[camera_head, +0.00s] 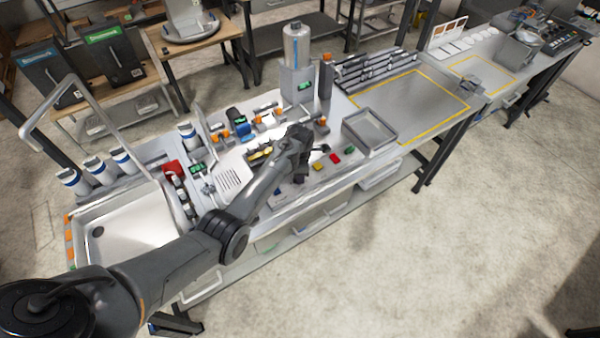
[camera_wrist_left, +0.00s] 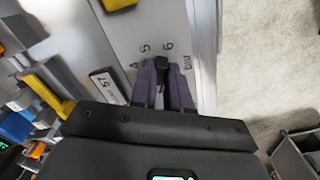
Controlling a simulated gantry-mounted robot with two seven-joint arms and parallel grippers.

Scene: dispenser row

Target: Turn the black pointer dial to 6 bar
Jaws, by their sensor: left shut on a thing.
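The black pointer dial (camera_wrist_left: 162,66) shows in the left wrist view between the two dark fingers of my left gripper (camera_wrist_left: 163,84). The gripper is shut on it. Printed marks 4, 5, 6 and "bar" lie around the dial on a pale panel (camera_wrist_left: 125,30). The dial's visible black end lies between the 5 and the 6, closer to the 6. The fingers hide the rest of the dial. In the head view the left gripper (camera_head: 299,174) is low over the front part of the bench, and its wrist hides the dial. My right gripper is not in view.
A white label plate (camera_wrist_left: 107,86) is left of the dial, and a yellow handle (camera_wrist_left: 48,96) further left. In the head view, small red (camera_head: 335,159) and yellow (camera_head: 318,167) parts and a grey tray (camera_head: 371,148) lie right of the gripper. A sink (camera_head: 130,235) is at left.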

